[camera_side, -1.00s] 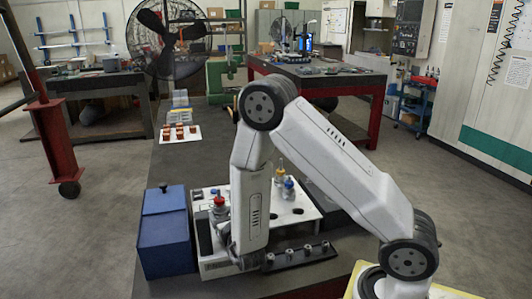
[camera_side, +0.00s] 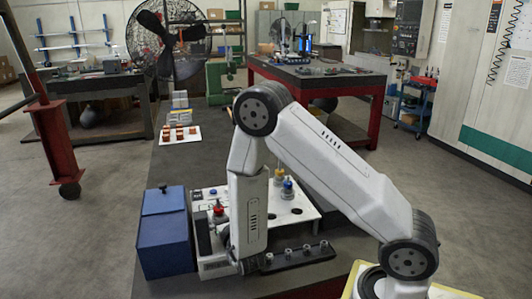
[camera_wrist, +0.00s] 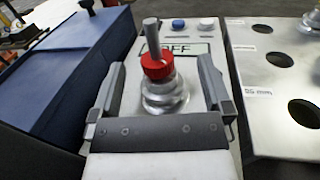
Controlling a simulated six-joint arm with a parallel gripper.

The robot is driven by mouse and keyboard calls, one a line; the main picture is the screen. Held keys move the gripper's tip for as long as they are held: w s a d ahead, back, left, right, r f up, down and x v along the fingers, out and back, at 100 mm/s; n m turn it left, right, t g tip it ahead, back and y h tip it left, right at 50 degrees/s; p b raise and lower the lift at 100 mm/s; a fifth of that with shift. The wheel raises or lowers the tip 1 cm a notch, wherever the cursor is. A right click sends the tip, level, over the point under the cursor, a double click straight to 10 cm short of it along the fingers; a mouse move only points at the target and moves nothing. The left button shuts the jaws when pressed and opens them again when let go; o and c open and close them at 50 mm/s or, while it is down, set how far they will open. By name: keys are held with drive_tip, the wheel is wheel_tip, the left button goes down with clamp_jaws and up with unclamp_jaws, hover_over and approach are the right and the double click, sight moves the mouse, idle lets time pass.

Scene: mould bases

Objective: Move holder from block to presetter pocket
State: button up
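The holder with the red collar (camera_wrist: 158,66) stands upright on the grey presetter (camera_wrist: 123,50), whose display reads "OFF". The white block (camera_wrist: 275,75) with round holes is to the right. In the side view, holders with a yellow collar (camera_side: 279,173) and a blue collar (camera_side: 288,186) stand in the block.
A blue box (camera_side: 165,235) with a black knob stands close to the left of the presetter. A dark rail (camera_side: 300,256) with several small posts lies in front of the block. A white tray (camera_side: 180,139) with orange pieces lies further back. The bench between is clear.

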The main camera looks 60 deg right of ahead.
wheel_tip(320, 180, down, 3)
drive_tip(key=shift+s+r+g+y, duration=0.1)
drive_tip(key=shift+r+g+y, duration=0.05)
drive_tip(key=shift+g+y, duration=0.2)
drive_tip(key=v, duration=0.3)
drive_tip(key=r+v, duration=0.1)
drive_tip(key=v, duration=0.1)
drive_tip(key=shift+s+a, duration=0.2)
drive_tip(key=shift+a, duration=0.05)
drive_tip(key=shift+s+a+r, duration=0.25)
drive_tip(key=shift+s+a, duration=0.05)
drive_tip(key=shift+s, duration=0.2)
drive_tip(key=shift+s+a+r, duration=0.2)
drive_tip(key=shift+s+a, duration=0.05)
drive_tip(key=shift+s, duration=0.2)
drive_tip(key=shift+w+r, duration=0.1)
drive_tip(key=shift+r, duration=0.05)
